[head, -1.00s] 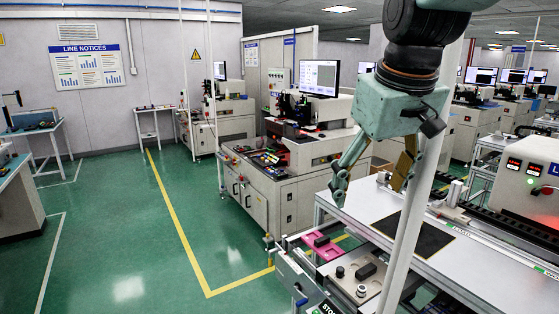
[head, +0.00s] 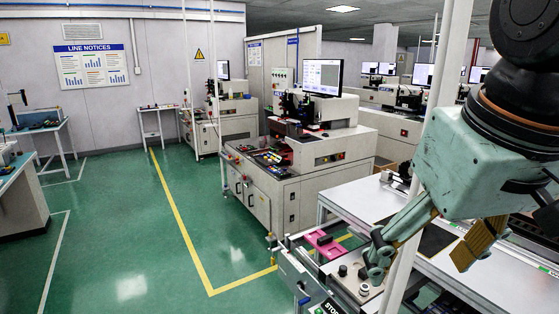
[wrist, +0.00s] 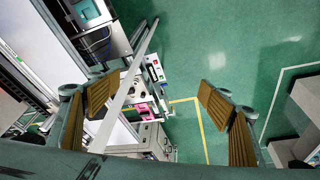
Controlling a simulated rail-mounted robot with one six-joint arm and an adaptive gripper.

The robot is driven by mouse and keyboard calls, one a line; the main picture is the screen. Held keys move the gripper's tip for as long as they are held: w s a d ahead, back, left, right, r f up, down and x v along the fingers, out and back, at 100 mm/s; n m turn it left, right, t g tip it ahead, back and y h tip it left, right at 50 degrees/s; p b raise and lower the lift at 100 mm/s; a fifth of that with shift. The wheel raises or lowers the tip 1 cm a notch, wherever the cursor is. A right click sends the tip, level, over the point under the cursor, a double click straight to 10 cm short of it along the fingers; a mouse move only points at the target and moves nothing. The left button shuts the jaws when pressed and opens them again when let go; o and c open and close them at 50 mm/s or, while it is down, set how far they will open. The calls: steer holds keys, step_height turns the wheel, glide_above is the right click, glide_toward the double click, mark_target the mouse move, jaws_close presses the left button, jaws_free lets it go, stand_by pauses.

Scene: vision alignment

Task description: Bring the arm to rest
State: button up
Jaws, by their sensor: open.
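My gripper (head: 420,262) is at the right of the head view, in front of the white workbench and close to the camera. Its teal fingers with tan pads are spread apart and hold nothing. In the wrist view my gripper (wrist: 157,105) shows its pads on both sides with an empty gap between them. Through the gap I see the white post, the bench edge and the green floor below. The upper arm runs out of the head view at the top right.
A white post (head: 417,190) stands beside my gripper. The workbench (head: 365,200) carries a black mat (head: 436,240), and a pink tray (head: 323,244) lies at its left end. A machine with a monitor (head: 322,77) stands behind. The green floor (head: 120,240) at left is clear.

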steer(key=s+f+m, duration=0.1)
steer(key=s+f, duration=0.3)
steer(key=s, duration=0.5)
steer(key=shift+d, duration=0.2)
